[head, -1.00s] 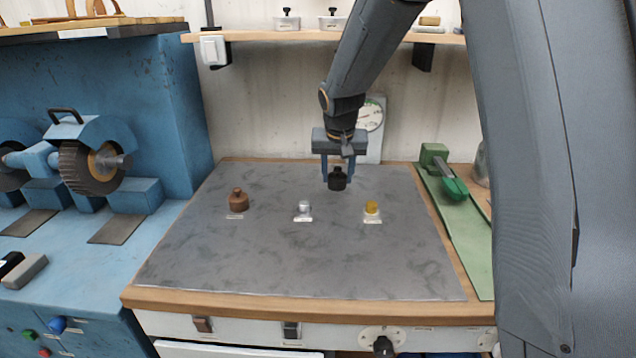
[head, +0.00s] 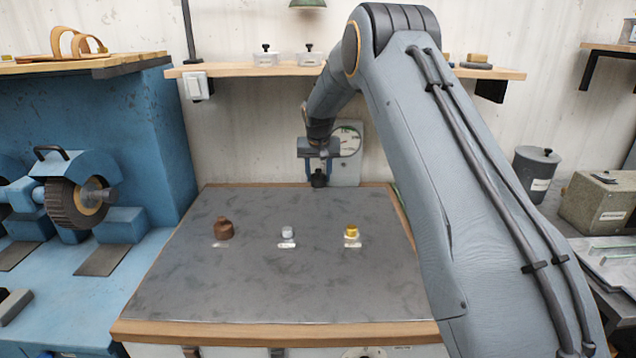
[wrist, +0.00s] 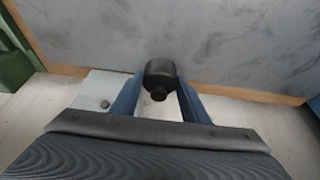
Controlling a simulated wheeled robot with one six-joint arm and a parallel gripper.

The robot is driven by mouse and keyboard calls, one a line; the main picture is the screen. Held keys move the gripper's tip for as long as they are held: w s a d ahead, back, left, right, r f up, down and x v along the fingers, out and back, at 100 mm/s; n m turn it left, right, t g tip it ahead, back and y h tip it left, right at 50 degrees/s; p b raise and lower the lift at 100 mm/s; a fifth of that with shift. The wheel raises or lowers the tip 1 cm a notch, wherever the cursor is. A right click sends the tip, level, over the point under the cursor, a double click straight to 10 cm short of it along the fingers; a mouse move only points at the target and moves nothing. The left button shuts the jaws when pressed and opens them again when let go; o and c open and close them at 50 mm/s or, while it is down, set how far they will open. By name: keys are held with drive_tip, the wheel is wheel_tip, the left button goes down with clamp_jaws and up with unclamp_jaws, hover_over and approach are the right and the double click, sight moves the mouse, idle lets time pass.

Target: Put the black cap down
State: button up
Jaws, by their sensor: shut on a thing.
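My gripper (head: 319,174) is at the back edge of the workbench, shut on the black cap (head: 319,181). In the wrist view the black cap (wrist: 160,76) sits between the two blue fingers (wrist: 160,98), with its narrow knob towards the camera. The cap is in the air near the bench's back edge; its exact height is hard to tell. The grey mat (head: 260,280) on the bench bears a brown cap (head: 223,229), a small silver-white cap (head: 287,232) and a yellow cap (head: 351,230) in a row, each by a small label.
A shelf (head: 230,68) with small lidded boxes runs above. A blue grinding machine (head: 75,200) stands left. The front half of the mat is clear.

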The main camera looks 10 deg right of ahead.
sight(319, 178)
wheel_tip(319, 178, down, 3)
drive_tip(key=shift+s+r+p, duration=0.1)
drive_tip(key=shift+p, duration=0.75)
drive_tip(key=shift+f, duration=0.3)
drive_tip(key=shift+f, duration=0.15)
drive_tip(key=o, duration=1)
drive_tip(key=shift+r, duration=0.6)
drive_tip(key=d+b+v, duration=0.1)
drive_tip(key=b+v, duration=0.3)
drive_tip(key=v, duration=0.7)
drive_tip(key=s+f+g, duration=0.1)
drive_tip(key=s+f, duration=0.2)
drive_tip(key=s, duration=1.1)
drive_tip(key=s+f+n+g, duration=0.1)
drive_tip(key=s+f, duration=0.2)
drive_tip(key=s, duration=1.2)
drive_tip(key=s+f+n+g, duration=0.1)
drive_tip(key=s+f, duration=0.3)
drive_tip(key=s, duration=1.1)
drive_tip(key=shift+s+a+g+y, duration=0.15)
drive_tip(key=shift+a+g+y, duration=0.15)
drive_tip(key=shift+a+y, duration=0.1)
